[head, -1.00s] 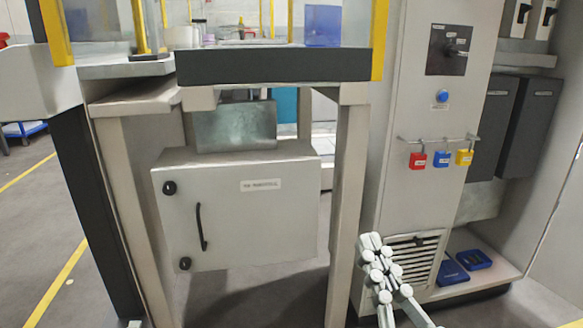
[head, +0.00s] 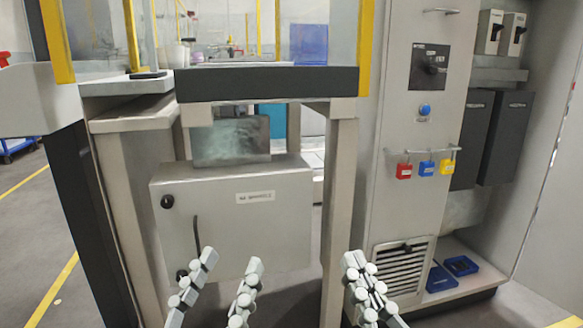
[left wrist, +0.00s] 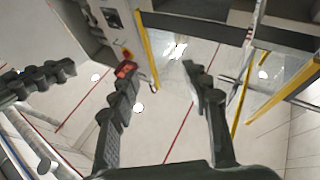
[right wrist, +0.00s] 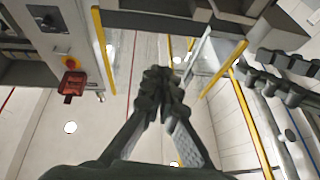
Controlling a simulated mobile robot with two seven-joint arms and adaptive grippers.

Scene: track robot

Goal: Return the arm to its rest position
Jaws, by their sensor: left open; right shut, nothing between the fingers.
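My left gripper (head: 230,263) is low in the head view, its two fingers spread apart and empty. It also shows in the left wrist view (left wrist: 158,75), with a clear gap between the fingers. My right gripper (head: 355,260) is to its right in the head view, fingers together. In the right wrist view (right wrist: 162,80) its fingertips meet with nothing between them. Both grippers point upward in the head view, in front of the grey cabinet box (head: 240,225) and the bench leg (head: 338,200). The arms behind the fingers are mostly out of frame.
A control cabinet (head: 440,130) stands at right, with red (head: 404,171), blue (head: 427,168) and yellow (head: 446,167) padlocks on a rail. Blue trays (head: 461,266) lie on its ledge. A bench (head: 270,83) stands above the box. Open floor (head: 35,220) shows at left.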

